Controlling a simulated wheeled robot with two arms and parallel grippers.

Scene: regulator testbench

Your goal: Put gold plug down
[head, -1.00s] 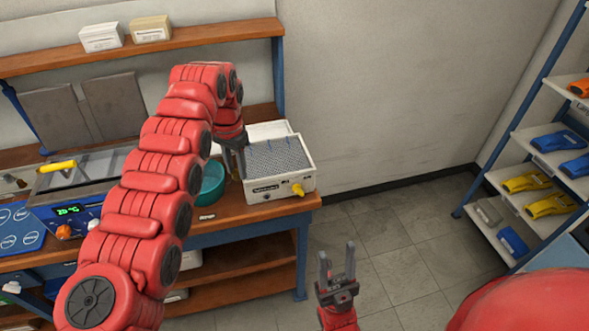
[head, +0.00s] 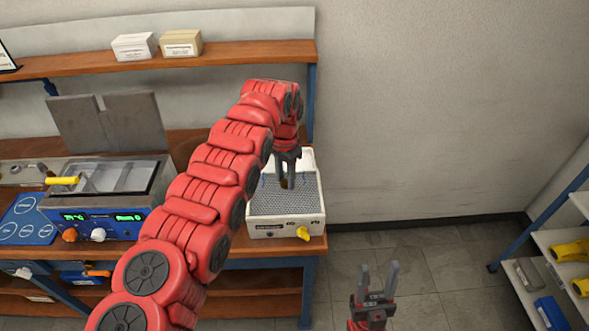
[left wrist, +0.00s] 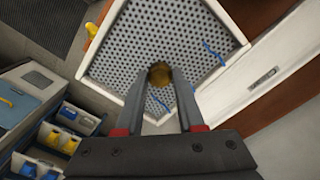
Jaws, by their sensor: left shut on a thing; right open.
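My left gripper (head: 288,168) is over the white box with a grey perforated top (head: 300,205) on the right end of the workbench. In the left wrist view, the gripper (left wrist: 165,78) is shut on the gold plug (left wrist: 160,74), a small round brass-coloured piece between the fingertips. The perforated surface (left wrist: 125,50) lies behind the plug; I cannot tell whether the plug touches it. In the head view the plug is mostly hidden by the fingers. My right gripper (head: 379,285) is open and empty, low in front of the floor to the right of the bench.
The box has a yellow knob (head: 303,233) on its front and an open white lid (left wrist: 250,60). A bath with a blue control panel (head: 100,222) stands to the left on the bench. A shelf rack (head: 540,240) with yellow tools is at the right.

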